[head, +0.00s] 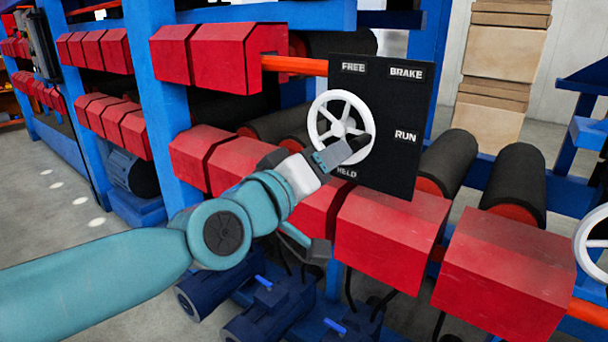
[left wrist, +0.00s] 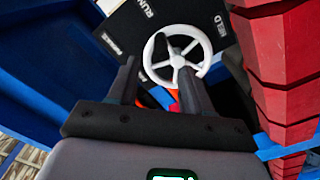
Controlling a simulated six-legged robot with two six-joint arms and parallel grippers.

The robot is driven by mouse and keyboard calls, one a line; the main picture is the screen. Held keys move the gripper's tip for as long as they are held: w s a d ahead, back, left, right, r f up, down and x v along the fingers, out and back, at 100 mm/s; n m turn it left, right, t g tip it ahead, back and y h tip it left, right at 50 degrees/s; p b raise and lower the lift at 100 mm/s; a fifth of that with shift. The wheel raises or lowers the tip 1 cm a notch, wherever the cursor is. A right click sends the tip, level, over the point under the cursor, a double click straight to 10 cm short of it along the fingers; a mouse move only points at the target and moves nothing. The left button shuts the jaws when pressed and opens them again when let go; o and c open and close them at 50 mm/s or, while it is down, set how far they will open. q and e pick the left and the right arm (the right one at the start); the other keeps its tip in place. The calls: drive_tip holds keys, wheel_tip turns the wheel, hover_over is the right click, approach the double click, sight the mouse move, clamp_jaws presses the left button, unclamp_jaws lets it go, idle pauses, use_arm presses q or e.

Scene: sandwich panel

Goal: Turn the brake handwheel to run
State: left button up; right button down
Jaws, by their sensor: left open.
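The white brake handwheel (head: 341,126) is mounted on a black panel (head: 395,165) with the labels FREE, BRAKE, RUN and HELD. RUN is to the right of the wheel and HELD is below it. My left gripper (head: 358,145) is in front of the lower right part of the wheel, covering some of its rim. In the left wrist view, the open gripper (left wrist: 158,68) has its two dark fingers pointing toward the wheel (left wrist: 178,61), with the right finger overlapping the lower rim. I cannot tell whether a finger touches the rim. My right gripper is not in view.
Red angular housings (head: 392,232) run below the panel, with black rollers (head: 515,185) behind them. An orange bar (head: 294,65) meets the panel's upper left. Another white wheel (head: 590,240) is at the right edge. Blue posts (head: 160,90) stand at left, beside open floor.

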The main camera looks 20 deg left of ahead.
use_arm(q)
drive_tip(key=v, duration=0.5)
drive_tip(key=shift+s, duration=0.25)
drive_tip(key=w+a+f+g+y, duration=0.1)
drive_tip(key=w+f+g+y, duration=0.2)
drive_tip(key=f, duration=1.4)
drive_tip(key=w+a+f+g, duration=0.1)
drive_tip(key=w+f+g, duration=0.25)
drive_tip(key=f, duration=1.25)
drive_tip(key=s+f+g, duration=0.3)
drive_tip(key=s+f, duration=0.2)
drive_tip(key=f, duration=0.4)
drive_tip(key=s+f+g, duration=0.3)
drive_tip(key=s+f, duration=0.1)
drive_tip(key=f, duration=0.5)
drive_tip(key=s+d+f+m+g, duration=0.1)
drive_tip(key=s+d+f+g, duration=0.1)
drive_tip(key=s+f, duration=0.5)
drive_tip(key=s+d+f+m+g, duration=0.2)
drive_tip(key=s+f+g, duration=0.1)
drive_tip(key=s, duration=0.8)
wheel_tip(320, 180, up, 17)
drive_tip(key=w+p, duration=0.1)
drive_tip(key=p, duration=1.7)
drive_tip(key=shift+w+a+r+t+h, duration=0.2)
drive_tip(key=shift+a+t+h, duration=0.05)
drive_tip(key=shift+t+h, duration=0.2)
